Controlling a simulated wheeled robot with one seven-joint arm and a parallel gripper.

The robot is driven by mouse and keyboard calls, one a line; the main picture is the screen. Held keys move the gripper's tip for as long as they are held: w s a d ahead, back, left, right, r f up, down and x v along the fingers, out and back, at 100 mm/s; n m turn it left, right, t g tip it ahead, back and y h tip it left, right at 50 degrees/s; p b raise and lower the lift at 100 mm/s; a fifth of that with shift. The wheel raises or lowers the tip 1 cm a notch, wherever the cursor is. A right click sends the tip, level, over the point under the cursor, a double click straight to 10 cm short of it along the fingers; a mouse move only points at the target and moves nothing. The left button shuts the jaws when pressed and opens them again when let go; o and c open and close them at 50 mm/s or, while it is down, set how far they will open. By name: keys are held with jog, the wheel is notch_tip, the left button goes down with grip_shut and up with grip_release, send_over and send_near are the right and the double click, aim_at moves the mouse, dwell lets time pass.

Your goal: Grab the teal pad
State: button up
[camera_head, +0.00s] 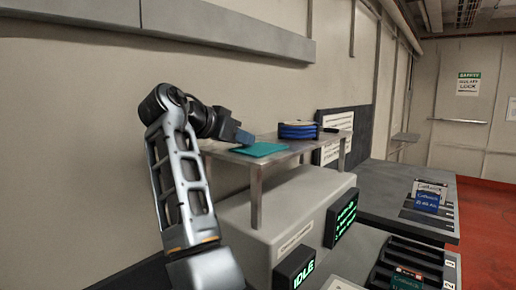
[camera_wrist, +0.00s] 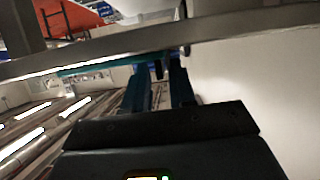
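The teal pad (camera_head: 260,149) is a thin flat piece lying on a raised grey shelf (camera_head: 225,153), near its left end. My gripper (camera_head: 244,137) is just left of and above the pad in the head view, its blue fingers close to it. In the wrist view, which looks upside down, the two fingers of my gripper (camera_wrist: 160,82) stand apart with a gap between them. The thin teal edge of the pad (camera_wrist: 105,66) runs along the shelf there. Whether the fingertips touch the pad, I cannot tell.
The wall is close behind the shelf. Below are a grey cabinet (camera_head: 245,212), an IDLE display (camera_head: 296,270), a green-text screen (camera_head: 341,217) and a bench (camera_head: 385,190) with labelled batteries (camera_head: 427,197).

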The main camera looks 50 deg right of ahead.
grip_shut()
jog(key=shift+r, duration=0.1)
